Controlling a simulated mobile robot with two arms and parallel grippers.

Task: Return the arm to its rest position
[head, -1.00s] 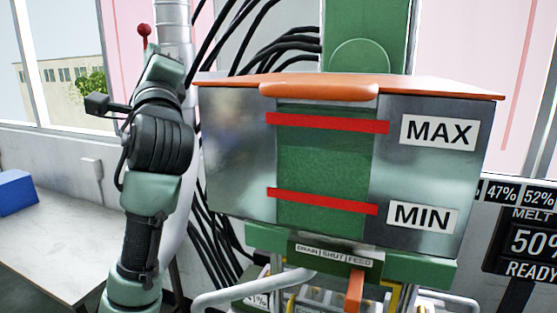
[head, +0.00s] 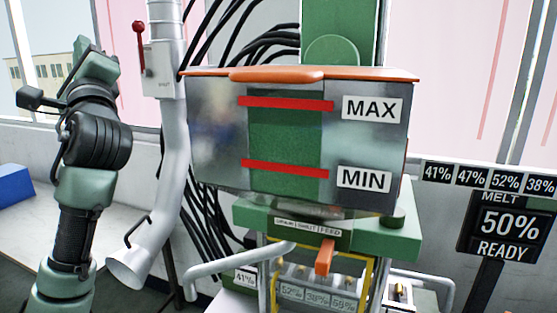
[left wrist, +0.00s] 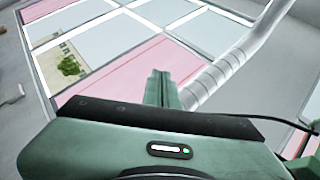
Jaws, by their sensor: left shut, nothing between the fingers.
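My left arm stands upright at the left of the head view, with my left gripper (head: 84,45) at its top, pointing up. In the left wrist view the gripper's fingers (left wrist: 160,85) are together, shut and empty, in front of the windows and a pale duct. The gripper is left of the hopper (head: 215,130) and touches nothing that I can see. My right gripper is not in view.
A grey duct (head: 172,150) with a red-knobbed lever (head: 138,28) stands between my arm and the hopper. The hopper has an orange lid (head: 360,74). An orange handle (head: 324,257) is below it. A screen (head: 508,225) reads 50% READY. A blue box (head: 14,184) is at far left.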

